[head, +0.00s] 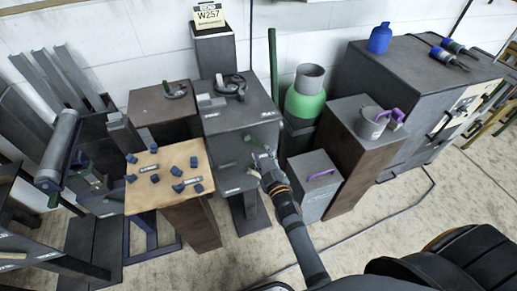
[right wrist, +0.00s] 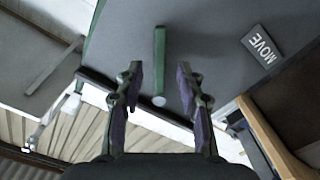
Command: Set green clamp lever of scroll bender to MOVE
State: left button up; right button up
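The green clamp lever (right wrist: 159,50) is a straight bar on a dark grey face in the right wrist view, with a pale round end toward the gripper. A dark plate marked MOVE (right wrist: 262,47) is to its right; the lever does not point at it. My right gripper (right wrist: 160,78) is open, with one finger on each side of the lever's near end; contact is not visible. In the head view my right gripper (head: 264,160) is at the front face of the grey scroll bender cabinet (head: 225,125), hiding part of it. My left gripper is not in view.
A wooden-topped stand (head: 155,190) with several blue pieces is left of the cabinet. A grey box with a purple handle (head: 318,186) and a brown pedestal (head: 350,160) with a mug (head: 371,122) are to the right. Open floor (head: 400,225) lies at the front right.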

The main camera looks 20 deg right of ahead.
aim_at(258, 146)
jog(key=w, duration=0.4)
jog(key=shift+w, duration=0.15)
jog(key=shift+c, duration=0.2)
grip_shut()
